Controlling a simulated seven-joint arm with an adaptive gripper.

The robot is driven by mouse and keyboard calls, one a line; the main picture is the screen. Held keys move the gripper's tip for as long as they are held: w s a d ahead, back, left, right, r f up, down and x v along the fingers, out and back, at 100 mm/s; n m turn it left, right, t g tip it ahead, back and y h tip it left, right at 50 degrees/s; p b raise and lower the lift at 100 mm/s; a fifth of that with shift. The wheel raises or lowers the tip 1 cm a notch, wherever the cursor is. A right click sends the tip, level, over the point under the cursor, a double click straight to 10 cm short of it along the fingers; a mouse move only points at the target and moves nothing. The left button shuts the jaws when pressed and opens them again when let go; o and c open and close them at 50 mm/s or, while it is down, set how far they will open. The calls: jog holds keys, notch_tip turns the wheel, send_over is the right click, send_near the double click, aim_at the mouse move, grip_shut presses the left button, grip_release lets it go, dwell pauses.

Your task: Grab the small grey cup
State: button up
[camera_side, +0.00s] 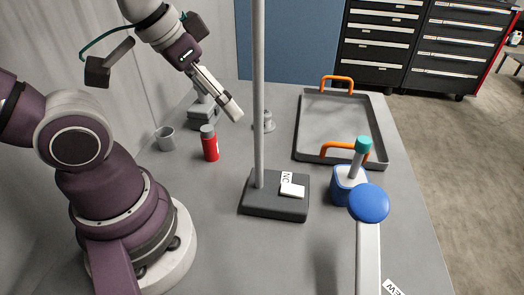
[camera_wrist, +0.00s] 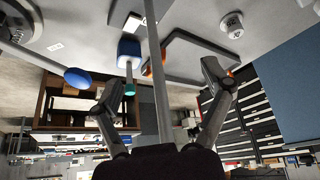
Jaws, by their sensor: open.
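The small grey cup (camera_side: 165,138) stands on the grey table, left of the red bottle, in the side view. I cannot make it out in the wrist view. My gripper (camera_side: 234,112) is raised above the table, to the right of the cup and apart from it. In the wrist view my gripper (camera_wrist: 162,85) has its two fingers spread wide, with nothing held between them. The thin pole passes through the picture between the fingers.
A red bottle (camera_side: 210,145) stands beside the cup. A pole on a dark base (camera_side: 260,207), a small grey flanged piece (camera_side: 264,124), a tray with orange handles (camera_side: 300,138) and a blue container (camera_side: 347,190) stand to the right.

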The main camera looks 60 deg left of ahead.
jog(key=w+a+f+n+g+y, duration=0.1)
jog(key=w+a+f+n+g, duration=0.15)
jog(key=a+n, duration=0.55)
jog(key=n+g, duration=0.3)
jog(key=n, duration=0.4)
send_over(166, 138)
notch_tip(166, 138, down, 8)
jog(key=shift+n+y, duration=0.3)
jog(key=shift+y, duration=0.1)
jog(key=f, duration=0.3)
jog(key=a+f, duration=0.1)
jog(key=f, duration=0.3)
jog(key=a+f, duration=0.1)
jog(key=f, duration=0.2)
jog(key=shift+w+a+f, duration=0.15)
jog(key=shift+w, duration=0.05)
jog(key=c, duration=1.3)
